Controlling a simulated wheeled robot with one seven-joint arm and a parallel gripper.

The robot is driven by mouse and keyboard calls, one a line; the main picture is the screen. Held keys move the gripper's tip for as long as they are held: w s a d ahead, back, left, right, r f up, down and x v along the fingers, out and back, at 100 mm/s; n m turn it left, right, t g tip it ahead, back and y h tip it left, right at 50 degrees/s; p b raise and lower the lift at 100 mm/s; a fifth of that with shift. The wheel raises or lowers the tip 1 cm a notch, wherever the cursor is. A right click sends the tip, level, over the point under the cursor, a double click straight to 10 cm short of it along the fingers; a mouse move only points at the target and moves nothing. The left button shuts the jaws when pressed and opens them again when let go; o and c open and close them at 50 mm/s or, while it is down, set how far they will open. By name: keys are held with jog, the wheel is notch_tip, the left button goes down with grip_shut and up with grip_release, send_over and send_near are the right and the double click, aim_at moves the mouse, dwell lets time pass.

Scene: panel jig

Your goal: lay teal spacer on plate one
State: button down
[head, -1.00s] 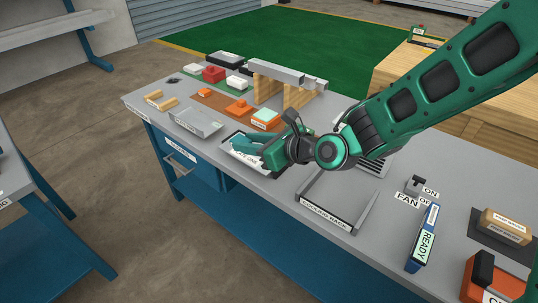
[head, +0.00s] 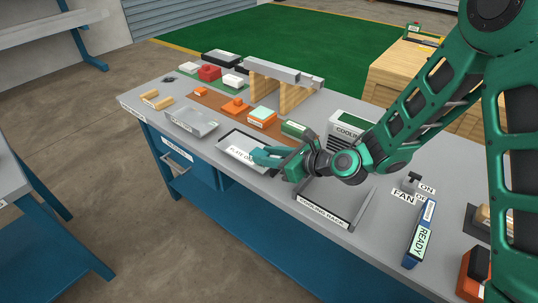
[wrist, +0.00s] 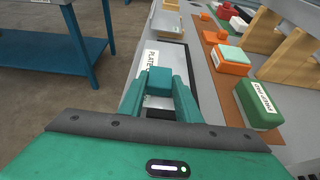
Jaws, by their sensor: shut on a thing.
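My gripper (wrist: 160,92) is shut on a teal spacer (wrist: 159,80), a small block between the fingertips in the wrist view. In the head view my gripper (head: 262,156) is over the right part of plate one (head: 232,139), a white plate with a dark border and a "PLATE ONE" label. In the wrist view the plate (wrist: 172,50) shows beyond and below the spacer. The fingers hide part of the plate. I cannot tell whether the spacer touches it.
A grey tray (head: 192,124) lies left of the plate. An orange block with a pale mint top (head: 262,117) and a green block (head: 294,129) stand behind it. A cooling rack (head: 325,212) is to the right. Wooden supports carry a grey beam (head: 275,70) behind.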

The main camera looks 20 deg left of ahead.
jog(key=c, duration=1.3)
grip_release()
jog(key=v, duration=1.2)
jog(key=shift+r, duration=0.1)
